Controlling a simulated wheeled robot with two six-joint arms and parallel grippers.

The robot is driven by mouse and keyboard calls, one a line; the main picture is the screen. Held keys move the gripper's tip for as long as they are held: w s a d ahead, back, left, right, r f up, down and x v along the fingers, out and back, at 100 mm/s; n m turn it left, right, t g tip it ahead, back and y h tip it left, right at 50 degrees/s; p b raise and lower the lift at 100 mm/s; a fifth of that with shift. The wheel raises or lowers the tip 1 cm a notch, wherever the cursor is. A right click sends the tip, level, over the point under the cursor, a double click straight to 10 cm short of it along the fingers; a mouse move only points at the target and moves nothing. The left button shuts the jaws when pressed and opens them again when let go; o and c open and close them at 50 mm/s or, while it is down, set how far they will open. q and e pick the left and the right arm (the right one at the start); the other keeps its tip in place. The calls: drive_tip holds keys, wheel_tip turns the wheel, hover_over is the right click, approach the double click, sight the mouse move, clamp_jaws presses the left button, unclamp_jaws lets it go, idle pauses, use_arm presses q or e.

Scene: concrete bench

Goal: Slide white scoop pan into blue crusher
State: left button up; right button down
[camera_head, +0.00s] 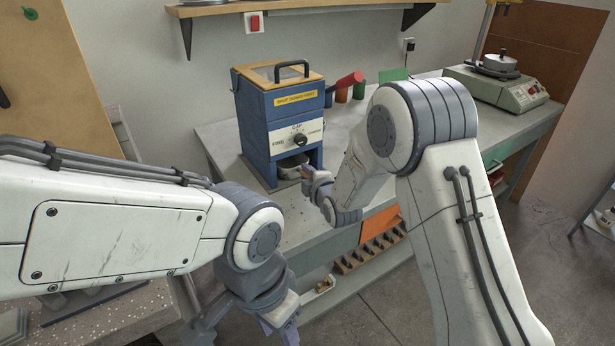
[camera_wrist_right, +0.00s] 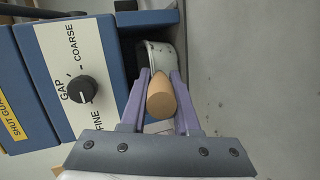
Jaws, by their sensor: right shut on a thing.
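The blue crusher (camera_head: 278,115) stands on the bench, with a black knob and a low front opening. The white scoop pan (camera_head: 292,167) sits partly inside that opening; it also shows in the right wrist view (camera_wrist_right: 162,54), its far part hidden by the crusher. My right gripper (camera_head: 308,175) is at the opening, shut on the pan's tan wooden handle (camera_wrist_right: 161,98), which lies between its purple fingers. My left gripper (camera_head: 275,325) hangs low, in front of the bench and away from the crusher; whether its jaws are open is unclear.
The grey bench (camera_head: 222,137) is clear left of the crusher. A scale with a pot (camera_head: 497,82) stands farther right. A wooden rack (camera_head: 372,250) sits below the bench top.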

drive_tip(key=shift+w, duration=0.15)
drive_tip(key=c, duration=0.6)
unclamp_jaws()
drive_tip(key=shift+o, duration=0.2)
drive_tip(key=v, duration=1)
drive_tip(key=shift+s+d+r+b, duration=0.1)
drive_tip(key=shift+s+b, duration=0.15)
drive_tip(key=shift+b, duration=0.05)
